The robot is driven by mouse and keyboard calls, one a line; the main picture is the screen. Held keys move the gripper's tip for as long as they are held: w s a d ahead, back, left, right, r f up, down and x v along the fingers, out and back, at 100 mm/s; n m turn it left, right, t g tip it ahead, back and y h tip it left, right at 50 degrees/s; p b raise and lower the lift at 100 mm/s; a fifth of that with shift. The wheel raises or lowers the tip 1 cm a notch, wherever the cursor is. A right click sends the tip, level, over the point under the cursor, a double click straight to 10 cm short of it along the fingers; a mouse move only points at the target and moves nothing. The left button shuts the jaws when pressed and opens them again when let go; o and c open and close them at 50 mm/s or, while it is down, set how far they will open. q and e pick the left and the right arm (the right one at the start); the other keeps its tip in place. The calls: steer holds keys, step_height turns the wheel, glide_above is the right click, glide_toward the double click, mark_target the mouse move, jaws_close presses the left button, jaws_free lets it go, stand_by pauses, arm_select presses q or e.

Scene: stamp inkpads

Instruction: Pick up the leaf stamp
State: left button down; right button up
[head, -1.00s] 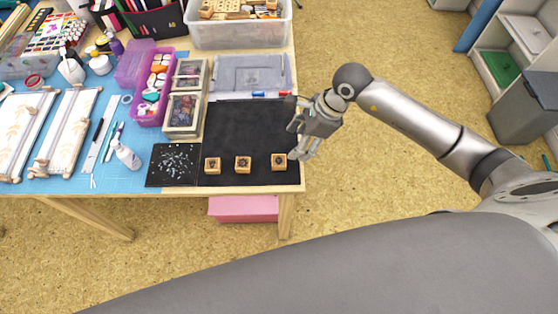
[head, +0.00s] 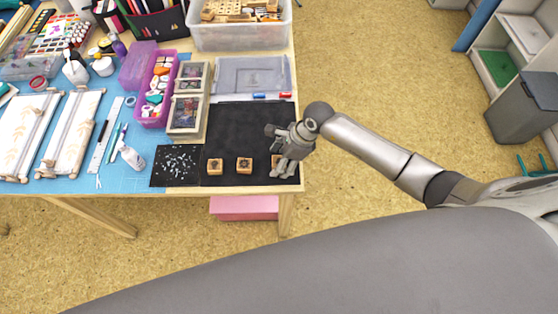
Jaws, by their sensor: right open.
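Three small wooden stamps stand in a row near the front edge of a black mat (head: 222,131): a left stamp (head: 215,165), a middle stamp (head: 244,164) and a right stamp (head: 275,161). Each of the left and middle ones bears a dark mark on top; I cannot tell which stamp is the leaf one. My right gripper (head: 277,153) is open above the right stamp and hides most of it. I cannot tell whether its fingers touch the stamp. My left gripper is not in view.
A dark speckled square (head: 176,165) lies left of the mat. A clear lidded case (head: 252,76), red and blue markers and a wooden box (head: 188,112) lie behind and beside it. A white glue bottle (head: 133,157) stands farther left. The mat's middle is clear.

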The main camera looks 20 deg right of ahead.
steer(key=c, duration=1)
steer(key=shift+r, duration=0.1)
steer(key=shift+r+b, duration=0.4)
steer(key=shift+r, duration=0.1)
steer(key=shift+s+a+r+b, duration=0.75)
steer(key=shift+s+a+r, duration=0.2)
steer(key=shift+s+r, duration=1.1)
steer(key=shift+s+a+r+b, duration=0.7)
steer(key=shift+s+a+r, duration=0.25)
steer(key=shift+s+r, duration=1.1)
steer(key=shift+s+a+r+b, duration=0.85)
steer(key=shift+s+r, duration=0.95)
steer(key=shift+s, duration=0.5)
steer(key=shift+a, duration=0.1)
